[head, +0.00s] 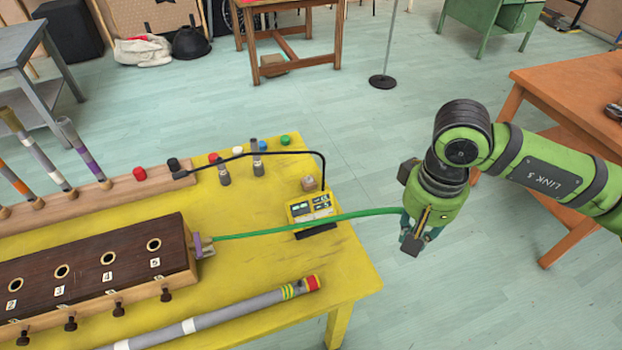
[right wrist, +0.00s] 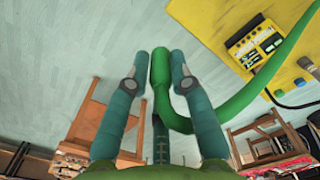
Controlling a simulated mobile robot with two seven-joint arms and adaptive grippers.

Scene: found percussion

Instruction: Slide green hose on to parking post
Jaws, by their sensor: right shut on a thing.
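The green hose (head: 320,221) runs from a purple-and-grey fitting (head: 203,246) on the end of the dark wooden box (head: 95,265) to my right gripper (head: 414,240). That gripper hangs in the air beyond the table's right edge. In the right wrist view, the fingers of my right gripper (right wrist: 161,64) lie either side of the hose's free end (right wrist: 160,66), and the hose (right wrist: 236,98) loops back toward the table. I cannot tell which thing is the parking post; a small wooden knob (head: 309,184) stands behind the yellow meter (head: 311,206). My left gripper is out of view.
The yellow table (head: 345,268) also carries a grey tube with a red end (head: 250,304), a black bent tube (head: 300,153), short grey posts (head: 224,174) and coloured caps (head: 139,174). An orange table (head: 570,90) stands at the right, near my right arm.

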